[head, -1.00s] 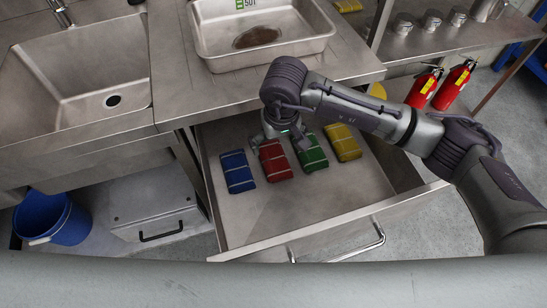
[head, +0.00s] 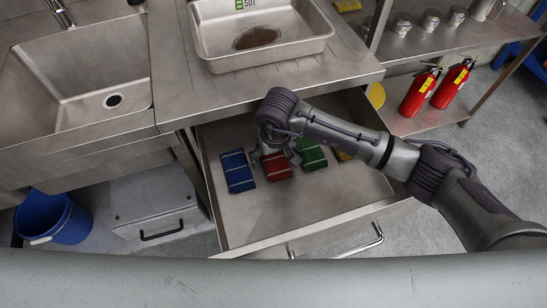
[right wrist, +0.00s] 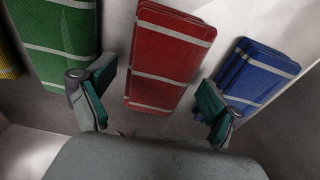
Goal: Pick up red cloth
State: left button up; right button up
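The red cloth (head: 277,167) is a folded bundle with pale stripes, lying in the open drawer between the blue cloth (head: 237,172) and the green cloth (head: 311,155). My right gripper (head: 274,148) is over its far end and hides part of it. In the right wrist view the red cloth (right wrist: 166,57) lies between the two spread fingers of the open gripper (right wrist: 155,85), with a gap on each side. The green cloth (right wrist: 58,40) is beside one finger and the blue cloth (right wrist: 252,75) is close to the other. My left gripper is not in view.
The drawer (head: 345,195) has bare floor in front of the cloths. A yellow cloth (head: 343,157) is mostly behind my arm. The counter with a metal pan (head: 262,55) overhangs the drawer's back. Fire extinguishers (head: 418,93) stand on the right.

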aim_at(275, 157)
jog(key=c, duration=0.8)
jog(key=shift+r, duration=0.1)
jog(key=shift+r, duration=0.5)
jog(key=r+p, duration=0.1)
jog(key=r, duration=0.1)
jog(key=r+p, duration=0.1)
jog(key=r, duration=0.1)
jog(key=shift+s+d+p, duration=0.25)
jog(key=shift+s+p, duration=0.05)
jog(key=shift+p, duration=0.05)
jog(key=shift+s+d+r+p, duration=0.7)
jog(key=shift+s+d+r, duration=0.3)
jog(key=shift+s, duration=0.55)
jog(key=shift+s+d+r+p, duration=0.65)
jog(key=shift+s+d+r, duration=0.25)
jog(key=shift+s, duration=0.7)
jog(key=shift+s+d+r+p, duration=0.7)
jog(key=shift+s+d+r, duration=0.3)
jog(key=shift+s, duration=0.55)
jog(key=shift+a, duration=0.15)
